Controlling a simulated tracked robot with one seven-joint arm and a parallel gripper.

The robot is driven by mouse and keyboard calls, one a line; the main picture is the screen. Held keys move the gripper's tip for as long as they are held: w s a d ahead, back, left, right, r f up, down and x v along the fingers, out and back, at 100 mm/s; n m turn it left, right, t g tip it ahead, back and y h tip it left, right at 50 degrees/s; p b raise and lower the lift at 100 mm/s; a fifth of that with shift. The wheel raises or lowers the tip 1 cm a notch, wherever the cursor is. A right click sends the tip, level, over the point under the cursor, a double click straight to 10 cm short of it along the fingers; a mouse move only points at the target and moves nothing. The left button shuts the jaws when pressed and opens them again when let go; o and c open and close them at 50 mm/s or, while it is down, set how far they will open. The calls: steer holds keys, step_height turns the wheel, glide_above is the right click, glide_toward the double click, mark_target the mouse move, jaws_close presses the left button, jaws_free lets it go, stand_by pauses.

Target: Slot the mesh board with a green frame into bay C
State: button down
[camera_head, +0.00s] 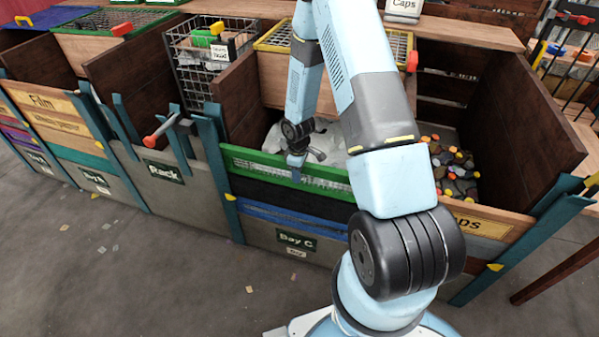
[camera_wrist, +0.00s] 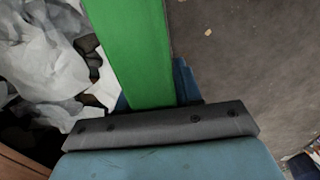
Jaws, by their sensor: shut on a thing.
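The mesh board with a green frame (camera_head: 255,163) stands at the front of bay C, above dark and blue boards in the same front. Its green edge (camera_wrist: 130,50) fills the upper middle of the wrist view. My gripper (camera_head: 297,172) is shut on the board's top edge. In the wrist view my gripper (camera_wrist: 155,112) hides the near part of that edge. The Bay C label (camera_head: 296,241) is on the lowest panel. Teal posts (camera_head: 220,170) flank the bay; my arm hides the right one, so I cannot tell how the board's right end sits.
White crumpled sheets (camera_wrist: 40,60) lie inside bay C behind the board. The caps bay (camera_head: 465,185) with several coloured caps is at right. The Rack bay, left, has a red-tipped lever (camera_head: 160,130). A wire basket (camera_head: 205,65) hangs behind. The front floor (camera_head: 150,270) is mostly clear.

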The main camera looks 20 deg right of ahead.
steer(key=shift+f, duration=0.25)
steer(key=shift+f, duration=0.35)
steer(key=c, duration=0.7)
jaws_free()
step_height(320, 180, up, 14)
steer(key=shift+f, duration=0.2)
stand_by(0.3)
